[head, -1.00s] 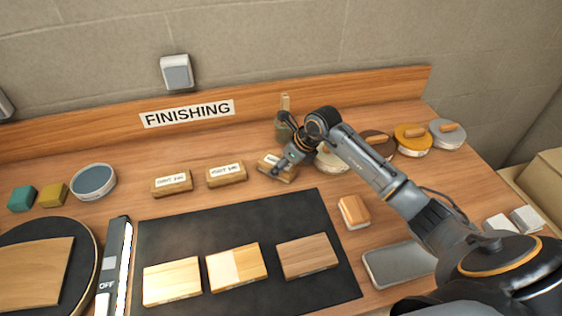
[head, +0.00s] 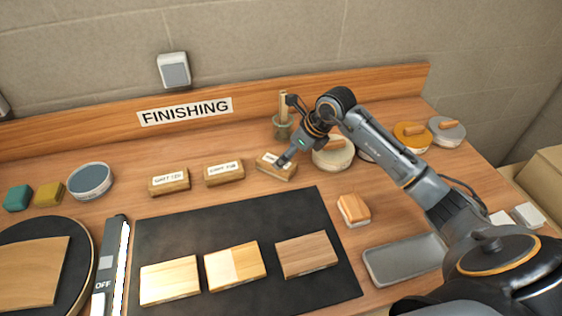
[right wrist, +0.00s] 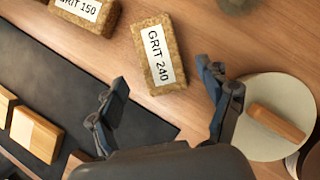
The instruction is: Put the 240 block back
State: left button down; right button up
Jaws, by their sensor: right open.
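The 240 block (head: 270,168), a cork-like brown block with a white "GRIT 240" label, lies on the wooden bench behind the dark mat. It is the rightmost of a row of three similar blocks. My right gripper (head: 284,161) is just above and behind its right part and hides some of it. In the right wrist view, the 240 block (right wrist: 158,57) lies ahead of the open fingers (right wrist: 161,78), with clear space between it and each finger. Nothing is held. My left gripper is not in view.
Grit blocks (head: 224,174) (head: 169,182) stand left of it. A jar (head: 284,128) is behind, and a pale round tin with a wooden handle (head: 333,154) is close on the right. The dark mat (head: 200,235) with three wood samples is in front. A grey tray (head: 404,262) lies front right.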

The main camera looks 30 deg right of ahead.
jog(key=b+v, duration=0.1)
jog(key=v, duration=0.5)
jog(key=shift+s+r, duration=0.2)
jog(key=shift+r, duration=0.1)
